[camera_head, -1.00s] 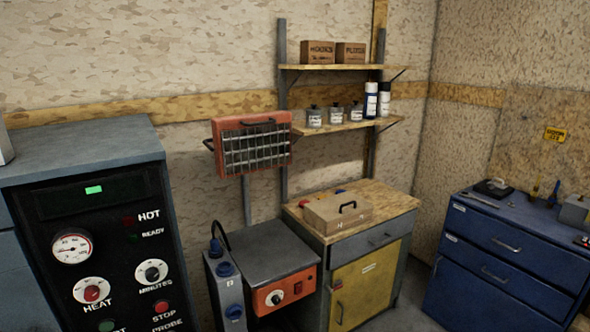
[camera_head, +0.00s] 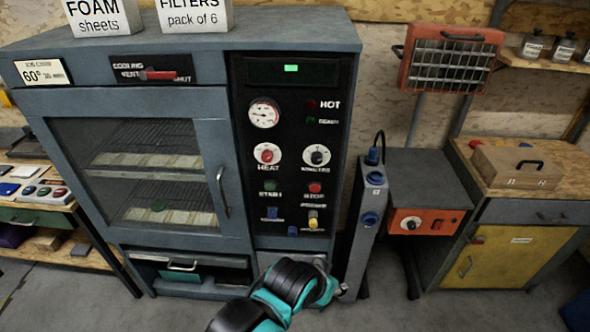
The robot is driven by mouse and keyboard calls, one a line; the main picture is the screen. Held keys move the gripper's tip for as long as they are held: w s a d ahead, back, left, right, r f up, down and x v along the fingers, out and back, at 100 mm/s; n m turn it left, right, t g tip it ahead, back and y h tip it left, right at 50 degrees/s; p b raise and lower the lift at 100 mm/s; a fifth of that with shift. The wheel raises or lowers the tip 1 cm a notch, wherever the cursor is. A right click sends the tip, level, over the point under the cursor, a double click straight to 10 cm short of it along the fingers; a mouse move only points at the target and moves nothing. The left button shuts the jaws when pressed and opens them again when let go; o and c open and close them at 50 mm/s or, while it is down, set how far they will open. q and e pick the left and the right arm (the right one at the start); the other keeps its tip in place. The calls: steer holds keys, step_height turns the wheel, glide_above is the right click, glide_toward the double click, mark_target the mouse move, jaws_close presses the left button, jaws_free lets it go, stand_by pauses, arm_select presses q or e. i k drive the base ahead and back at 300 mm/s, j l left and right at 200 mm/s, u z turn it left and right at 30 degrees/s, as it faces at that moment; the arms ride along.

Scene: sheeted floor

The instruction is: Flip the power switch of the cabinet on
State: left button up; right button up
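The cabinet (camera_head: 205,55) is a grey-blue oven-like unit with a glass door on the left and a black control panel (camera_head: 283,125) on the right. The panel has a lit green display, a gauge, red and grey knobs, and green and red buttons. Low on it are a blue control (camera_head: 272,212), a yellow-tipped one (camera_head: 313,220) and a small blue one (camera_head: 292,230). Their labels are too small to read surely, so I cannot tell which is the power switch. One teal and black arm of mine rises from the bottom below the panel. No gripper fingers show clearly.
A grey post with blue sockets (camera_head: 372,215) and an orange-fronted unit (camera_head: 418,222) stand right of the cabinet. A yellow-doored bench (camera_head: 515,258) is farther right. A wooden workbench (camera_head: 22,215) stands at the left. Boxes (camera_head: 195,15) sit on top of the cabinet.

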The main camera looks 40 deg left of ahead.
mark_target(272, 213)
steer(key=u, duration=1.45)
